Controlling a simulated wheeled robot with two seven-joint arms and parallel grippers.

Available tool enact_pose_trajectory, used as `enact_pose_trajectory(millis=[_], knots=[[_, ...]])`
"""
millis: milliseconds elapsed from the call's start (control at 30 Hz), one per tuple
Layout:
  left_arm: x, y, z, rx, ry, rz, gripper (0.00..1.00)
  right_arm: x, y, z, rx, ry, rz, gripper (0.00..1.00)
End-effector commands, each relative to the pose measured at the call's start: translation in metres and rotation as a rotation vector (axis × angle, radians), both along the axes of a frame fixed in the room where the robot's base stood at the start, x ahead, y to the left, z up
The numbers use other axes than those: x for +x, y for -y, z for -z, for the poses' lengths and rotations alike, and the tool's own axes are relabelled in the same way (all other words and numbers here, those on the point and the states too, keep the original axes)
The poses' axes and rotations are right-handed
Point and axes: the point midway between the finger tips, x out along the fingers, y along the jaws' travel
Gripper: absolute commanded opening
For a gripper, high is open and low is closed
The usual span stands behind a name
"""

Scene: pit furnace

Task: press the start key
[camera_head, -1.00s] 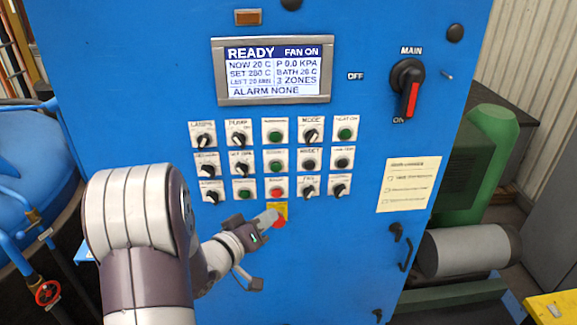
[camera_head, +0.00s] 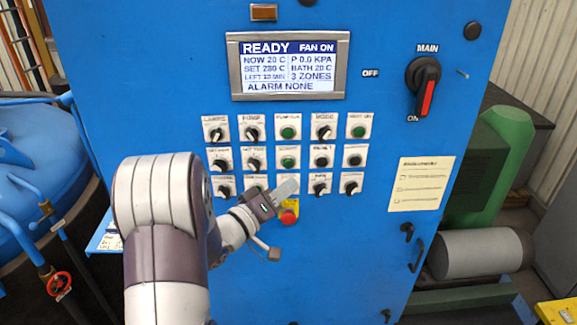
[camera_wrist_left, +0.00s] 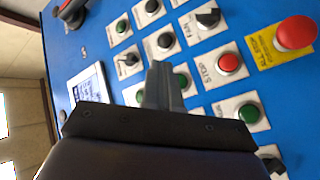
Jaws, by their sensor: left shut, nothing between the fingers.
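The blue control panel (camera_head: 375,210) carries rows of keys and knobs. I cannot read a start label on any key. A green key (camera_wrist_left: 248,112) sits beside the red STOP key (camera_wrist_left: 229,64) in the left wrist view. Another green key (camera_wrist_left: 181,80) lies in the adjacent row, partly behind the fingers. My left gripper (camera_head: 288,187) is shut and empty, its tip in front of the lower middle keys, covering the STOP key in the head view. Its fingers also show in the left wrist view (camera_wrist_left: 161,75). Contact cannot be told. My right gripper is out of view.
A red emergency button (camera_head: 288,217) on a yellow plate sits just below the fingertips. The display (camera_head: 290,66) reads READY, FAN ON, ALARM NONE. The red-handled main switch (camera_head: 424,88) is at the upper right. Blue pipes with a red valve wheel (camera_head: 57,285) stand at left.

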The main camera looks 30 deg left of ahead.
Motion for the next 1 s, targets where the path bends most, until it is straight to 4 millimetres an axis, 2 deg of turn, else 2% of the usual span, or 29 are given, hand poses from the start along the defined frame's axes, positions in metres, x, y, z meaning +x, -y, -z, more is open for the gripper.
enact_pose_trajectory(millis=[200, 400, 1000], knots=[[0.024, -0.015, -0.001, 0.001, 0.001, -0.001, 0.0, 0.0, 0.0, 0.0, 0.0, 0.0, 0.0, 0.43], [0.036, -0.022, 0.0, 0.0, -0.001, -0.001, 0.0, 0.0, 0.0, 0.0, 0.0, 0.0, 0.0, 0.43], [0.038, -0.023, 0.0, 0.0, 0.0, -0.001, 0.0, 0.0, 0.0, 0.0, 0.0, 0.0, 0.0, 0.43]])
